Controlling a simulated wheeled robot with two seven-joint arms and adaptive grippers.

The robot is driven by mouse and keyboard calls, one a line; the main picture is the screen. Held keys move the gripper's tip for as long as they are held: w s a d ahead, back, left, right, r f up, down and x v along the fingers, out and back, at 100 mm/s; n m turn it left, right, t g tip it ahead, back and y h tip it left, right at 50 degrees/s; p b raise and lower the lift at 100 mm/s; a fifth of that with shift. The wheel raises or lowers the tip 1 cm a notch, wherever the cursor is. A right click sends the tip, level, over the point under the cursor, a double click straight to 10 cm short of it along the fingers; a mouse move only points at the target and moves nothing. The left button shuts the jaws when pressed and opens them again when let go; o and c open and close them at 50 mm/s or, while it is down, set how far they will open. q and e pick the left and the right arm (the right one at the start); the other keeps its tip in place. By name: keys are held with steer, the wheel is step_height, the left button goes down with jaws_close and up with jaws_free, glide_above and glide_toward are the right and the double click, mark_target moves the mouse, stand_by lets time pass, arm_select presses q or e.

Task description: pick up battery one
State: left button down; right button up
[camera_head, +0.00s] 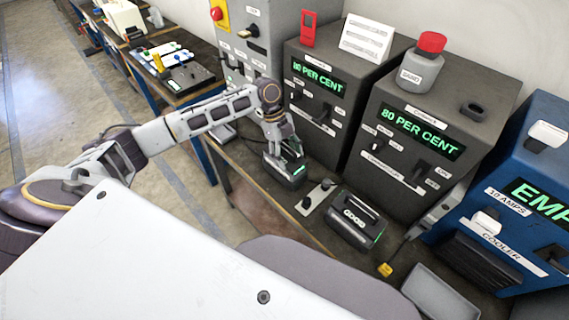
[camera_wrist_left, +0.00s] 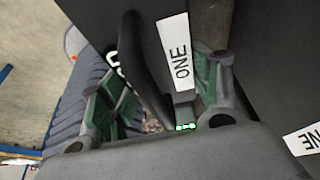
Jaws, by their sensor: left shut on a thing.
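Battery one (camera_head: 287,178) is a dark box with a small green light, standing on the bench in front of the left dark charger (camera_head: 318,120). My left gripper (camera_head: 284,153) comes down on it from above and is shut on its dark handle (camera_wrist_left: 147,65). In the left wrist view, the green-padded fingers (camera_wrist_left: 155,105) stand either side of the handle. A white label reading ONE (camera_wrist_left: 175,55) and small green lights show beside it. The gripper hides part of the battery's top. I cannot tell whether its base touches the bench. My right gripper is not in view.
A second dark battery (camera_head: 357,222) lies close by to the right, next to a small switch plate (camera_head: 317,197). Another dark charger (camera_head: 420,130) and a blue machine (camera_head: 515,200) line the back. A grey tray (camera_head: 440,293) and yellow plug (camera_head: 385,269) are at the front right.

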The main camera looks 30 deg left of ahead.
arm_select(q)
steer(key=shift+r, duration=0.15)
steer(key=shift+w, duration=0.1)
steer(key=shift+r, duration=0.25)
step_height(320, 180, up, 8)
steer(key=shift+f, duration=0.1)
steer(key=shift+r, duration=0.85)
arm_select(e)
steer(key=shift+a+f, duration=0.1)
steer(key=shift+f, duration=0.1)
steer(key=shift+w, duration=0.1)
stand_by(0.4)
